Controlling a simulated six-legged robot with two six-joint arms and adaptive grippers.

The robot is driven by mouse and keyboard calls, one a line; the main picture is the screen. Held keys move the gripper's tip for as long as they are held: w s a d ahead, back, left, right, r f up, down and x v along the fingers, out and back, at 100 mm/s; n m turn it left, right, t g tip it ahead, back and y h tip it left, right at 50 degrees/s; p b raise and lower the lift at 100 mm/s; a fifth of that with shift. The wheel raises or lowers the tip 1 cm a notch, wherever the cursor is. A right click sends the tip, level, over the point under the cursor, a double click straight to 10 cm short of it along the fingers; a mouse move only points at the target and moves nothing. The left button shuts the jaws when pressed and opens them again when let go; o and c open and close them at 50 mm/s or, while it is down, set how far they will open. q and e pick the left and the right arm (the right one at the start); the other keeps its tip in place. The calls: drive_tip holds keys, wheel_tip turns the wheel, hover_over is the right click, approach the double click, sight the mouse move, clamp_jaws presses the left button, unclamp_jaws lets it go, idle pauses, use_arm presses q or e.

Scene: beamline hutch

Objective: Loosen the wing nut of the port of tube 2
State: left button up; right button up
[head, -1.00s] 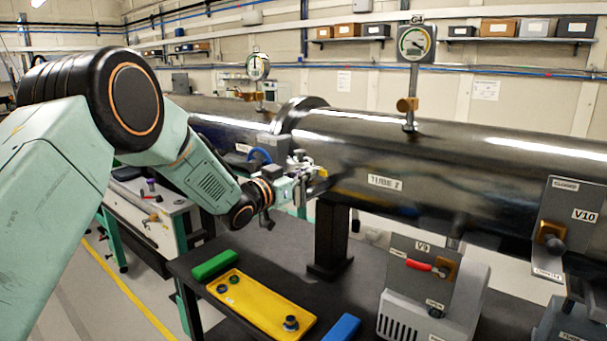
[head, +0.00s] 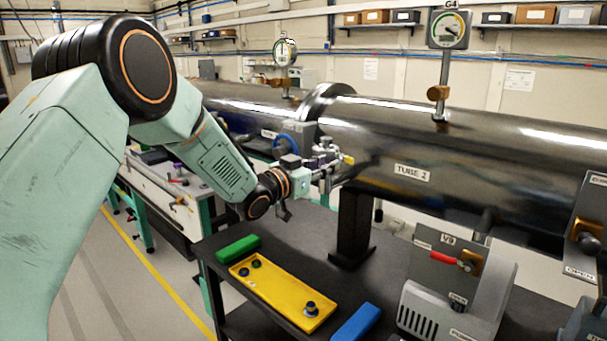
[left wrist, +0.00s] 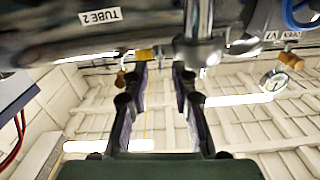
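Tube 2 (head: 470,180) is the long, dark, shiny horizontal pipe bearing a "TUBE 2" label; in the left wrist view its label (left wrist: 100,16) appears upside down. A silver port fitting (head: 326,147) with a small yellow part (head: 348,159) is at its near side. The fitting (left wrist: 200,50) and yellow part (left wrist: 145,54) show just beyond my left fingertips in the wrist view. My left gripper (head: 318,174) is close to the fitting. Its fingers (left wrist: 160,72) are apart, with nothing visible between them. My right gripper is not in view.
On the dark bench below, a yellow tray (head: 275,300) holds small dark parts, between a green block (head: 238,248) and a blue block (head: 356,324). A black support post (head: 352,225) stands under the tube. A grey V9 valve box (head: 450,300) stands at right.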

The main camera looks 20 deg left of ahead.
use_arm(q)
drive_tip(key=v, duration=0.9)
drive_tip(key=shift+s, duration=0.25)
drive_tip(key=shift+r, duration=0.1)
